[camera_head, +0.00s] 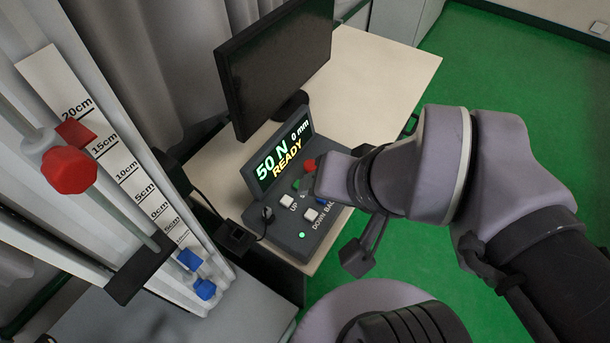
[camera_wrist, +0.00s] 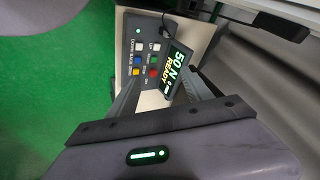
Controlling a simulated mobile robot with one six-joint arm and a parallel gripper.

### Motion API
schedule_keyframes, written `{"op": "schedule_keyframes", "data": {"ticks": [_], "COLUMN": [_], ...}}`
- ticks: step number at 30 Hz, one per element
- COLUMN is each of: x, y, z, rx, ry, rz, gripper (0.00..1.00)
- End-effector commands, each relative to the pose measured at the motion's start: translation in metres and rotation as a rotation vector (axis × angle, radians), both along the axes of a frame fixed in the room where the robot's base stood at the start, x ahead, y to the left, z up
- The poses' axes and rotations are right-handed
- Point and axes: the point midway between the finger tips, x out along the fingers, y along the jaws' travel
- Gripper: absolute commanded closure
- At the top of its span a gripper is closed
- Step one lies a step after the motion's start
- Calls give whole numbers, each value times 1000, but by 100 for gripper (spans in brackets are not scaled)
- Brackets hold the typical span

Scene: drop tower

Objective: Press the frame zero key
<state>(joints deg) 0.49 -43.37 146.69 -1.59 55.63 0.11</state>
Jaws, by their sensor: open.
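A dark control console (camera_head: 290,236) stands on the table, its display (camera_head: 283,157) reading "50 N", "0 mm" and "READY". Its keys include white ones (camera_head: 287,201), a red one (camera_head: 310,166) and a green one. In the wrist view the key pad (camera_wrist: 148,60) shows small white, yellow, red and blue keys. My arm hides part of the key pad in the head view.
A black monitor (camera_head: 275,75) stands behind the console. The drop tower with its centimetre scale (camera_head: 118,165) and red knob (camera_head: 69,170) is at left, with blue parts (camera_head: 190,260) near its foot. Cables run beside the console. Green floor (camera_head: 510,70) lies open at right.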

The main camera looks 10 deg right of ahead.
Motion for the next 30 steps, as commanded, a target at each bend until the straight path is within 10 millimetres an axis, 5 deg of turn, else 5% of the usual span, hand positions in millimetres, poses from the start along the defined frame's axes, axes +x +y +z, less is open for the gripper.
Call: {"op": "schedule_keyframes", "data": {"ticks": [5, 13, 30], "x": [0, 0, 0], "y": [0, 0, 0], "z": [0, 0, 0], "rx": [0, 0, 0], "ry": [0, 0, 0], "rz": [0, 0, 0], "gripper": [45, 98, 100]}}
